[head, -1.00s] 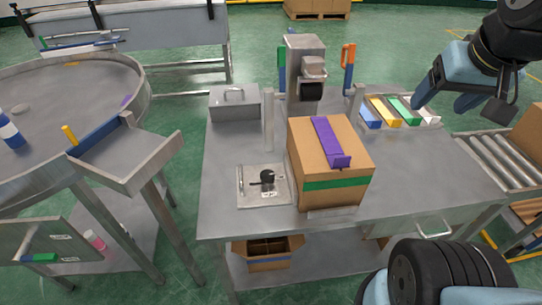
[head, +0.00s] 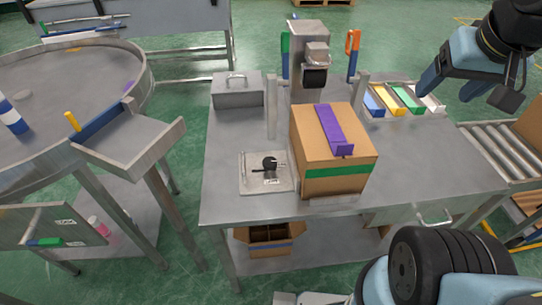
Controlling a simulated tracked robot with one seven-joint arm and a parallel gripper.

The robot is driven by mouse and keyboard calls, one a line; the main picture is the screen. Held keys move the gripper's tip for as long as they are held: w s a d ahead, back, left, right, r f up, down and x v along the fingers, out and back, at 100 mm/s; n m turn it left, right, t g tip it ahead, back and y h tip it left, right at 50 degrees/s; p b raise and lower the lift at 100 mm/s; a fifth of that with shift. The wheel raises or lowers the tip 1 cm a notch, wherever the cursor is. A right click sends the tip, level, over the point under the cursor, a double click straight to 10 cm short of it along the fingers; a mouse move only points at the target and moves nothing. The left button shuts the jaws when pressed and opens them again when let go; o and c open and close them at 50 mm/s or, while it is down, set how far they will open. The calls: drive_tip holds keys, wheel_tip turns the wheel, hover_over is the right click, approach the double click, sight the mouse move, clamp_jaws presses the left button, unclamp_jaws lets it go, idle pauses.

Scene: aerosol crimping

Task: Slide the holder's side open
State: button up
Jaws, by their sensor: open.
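No part is clearly marked as the holder. The likeliest is a flat square fixture (head: 249,184) with a black knob-like part (head: 269,163) and small labels, lying on the steel workbench left of a cardboard box; whether its side is open or shut is too small to tell. My gripper (head: 447,92) is at the upper right, with two light-blue fingers apart and nothing seen between them. It is above the bench's back right corner, well away from the fixture. A black ribbed part of mine covers the lower right.
The cardboard box (head: 330,183) with a purple piece (head: 332,130) on top stands mid-bench. Behind it is a grey press (head: 309,45) between upright posts. A handled metal case (head: 237,92) is at the back left, coloured bins (head: 394,98) at the back right. The bench's right part (head: 420,160) is clear.

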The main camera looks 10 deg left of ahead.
drive_tip(key=shift+c, duration=0.2)
drive_tip(key=shift+w+a, duration=0.1)
drive_tip(key=shift+c, duration=0.8)
drive_tip(key=shift+w+a, duration=0.25)
drive_tip(key=shift+c, duration=0.7)
drive_tip(key=shift+n+g+y, duration=0.4)
drive_tip(key=shift+g+y, duration=0.1)
drive_tip(key=shift+g, duration=0.2)
drive_tip(key=w+a, duration=0.2)
drive_tip(key=w+a+f, duration=0.1)
drive_tip(key=a, duration=0.1)
drive_tip(key=w+a+f, duration=0.1)
drive_tip(key=w+a, duration=0.1)
drive_tip(key=shift+w+a, duration=0.25)
drive_tip(key=shift+w, duration=0.1)
drive_tip(key=shift+c, duration=1.3)
drive_tip(key=n+g+y, duration=0.1)
drive_tip(key=n+g, duration=0.1)
drive_tip(key=g, duration=0.3)
hover_over(244, 161)
drive_tip(key=d, duration=0.3)
wheel_tip(244, 161, down, 16)
drive_tip(key=a+f, duration=0.1)
drive_tip(key=f, duration=0.7)
drive_tip(key=a+f, duration=0.1)
drive_tip(key=f, duration=0.4)
drive_tip(key=shift+a+f, duration=0.1)
drive_tip(key=shift+a, duration=0.25)
drive_tip(key=shift+c, duration=0.4)
clamp_jaws()
